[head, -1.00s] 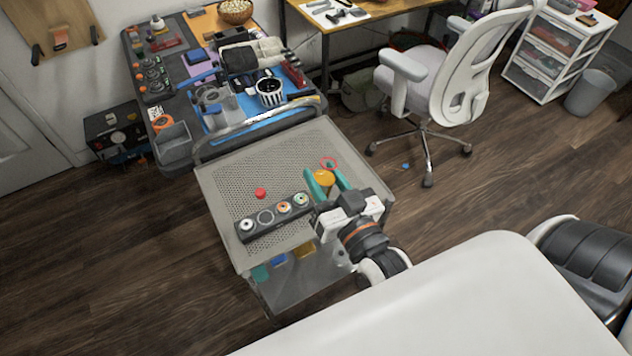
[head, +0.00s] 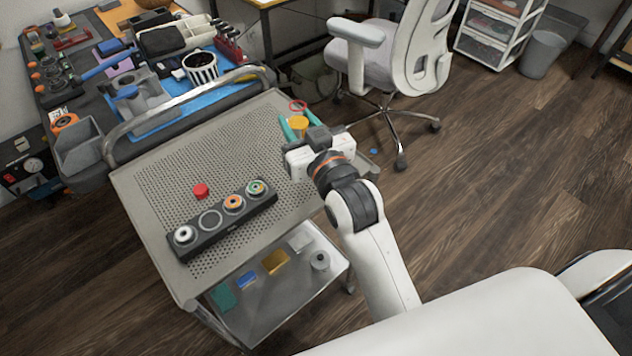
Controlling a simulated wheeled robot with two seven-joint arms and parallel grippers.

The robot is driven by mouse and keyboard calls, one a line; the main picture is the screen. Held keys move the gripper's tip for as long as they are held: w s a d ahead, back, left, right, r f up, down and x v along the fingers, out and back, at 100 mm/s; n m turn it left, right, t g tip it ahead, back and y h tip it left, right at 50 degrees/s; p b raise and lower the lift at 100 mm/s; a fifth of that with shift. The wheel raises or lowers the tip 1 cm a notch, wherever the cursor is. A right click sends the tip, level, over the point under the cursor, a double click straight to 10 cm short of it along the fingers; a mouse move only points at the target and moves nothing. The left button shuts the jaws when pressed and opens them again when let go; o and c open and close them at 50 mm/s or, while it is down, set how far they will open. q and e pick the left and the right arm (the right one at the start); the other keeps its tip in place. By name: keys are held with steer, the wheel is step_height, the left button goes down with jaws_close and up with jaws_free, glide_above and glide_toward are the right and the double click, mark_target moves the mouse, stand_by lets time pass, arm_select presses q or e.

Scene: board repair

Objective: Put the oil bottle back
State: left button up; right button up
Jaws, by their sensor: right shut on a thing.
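My right gripper (head: 298,127) is over the far right part of the grey perforated cart top (head: 150,170). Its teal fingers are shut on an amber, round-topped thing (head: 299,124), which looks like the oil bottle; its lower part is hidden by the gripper. I cannot tell whether it touches the cart top. A dark rack (head: 222,228) on the cart's near side has a row of round places. Three hold round pieces, and one is an empty-looking ring (head: 210,220). My left gripper is not in view.
A red cap-like piece (head: 201,190) lies on the cart behind the rack. A red ring (head: 298,105) shows just beyond my right gripper. The cart's lower shelf (head: 285,292) holds several small items. A cluttered workbench (head: 90,110) stands behind, and a white chair (head: 405,60) stands to the back right.

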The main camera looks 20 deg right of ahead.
steer(key=shift+w+d+f, duration=0.15)
steer(key=shift+w+f, duration=0.05)
steer(key=shift+f, duration=0.15)
step_height(320, 180, down, 5)
steer(key=shift+d+r+b, duration=0.1)
steer(key=shift+b, duration=0.75)
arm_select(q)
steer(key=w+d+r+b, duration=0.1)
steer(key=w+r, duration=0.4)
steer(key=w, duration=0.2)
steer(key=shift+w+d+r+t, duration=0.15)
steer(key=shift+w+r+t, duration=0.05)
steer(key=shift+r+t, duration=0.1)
arm_select(e)
steer(key=shift+f, duration=2.4)
steer(key=shift+f, duration=0.15)
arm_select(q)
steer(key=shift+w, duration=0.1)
arm_select(e)
steer(key=o, duration=1)
